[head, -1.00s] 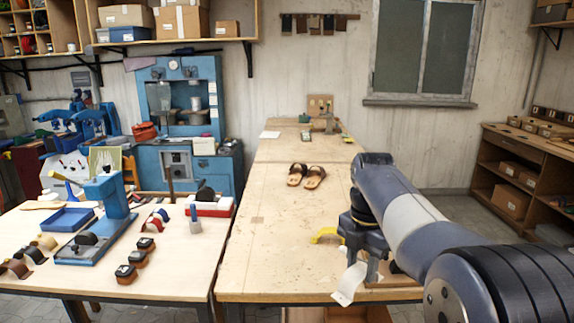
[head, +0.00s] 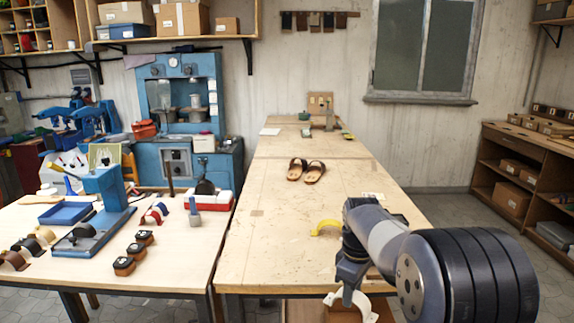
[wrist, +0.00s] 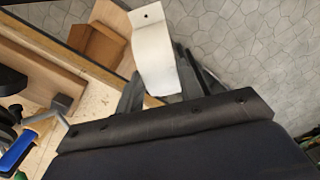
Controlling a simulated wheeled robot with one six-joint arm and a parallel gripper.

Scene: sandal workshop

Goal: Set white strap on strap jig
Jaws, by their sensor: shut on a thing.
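My gripper (head: 352,284) is shut on the white strap (head: 368,312) and holds it off the near edge of the middle bench. In the wrist view the white strap (wrist: 154,55) sticks out beyond the fingers (wrist: 158,97), a curved white band with a small dark hole at its far end. On the left bench stands a blue post on a flat base (head: 105,228) with a black rounded form; it may be the strap jig, but I cannot tell for sure. My gripper is well to the right of it, and they are apart.
Brown sandals (head: 306,171) and a yellow curved piece (head: 326,227) lie on the middle bench (head: 270,240). The left bench holds a blue tray (head: 66,213), several strap pieces and a red-and-white box (head: 209,201). A blue-handled tool (wrist: 17,151) shows in the wrist view.

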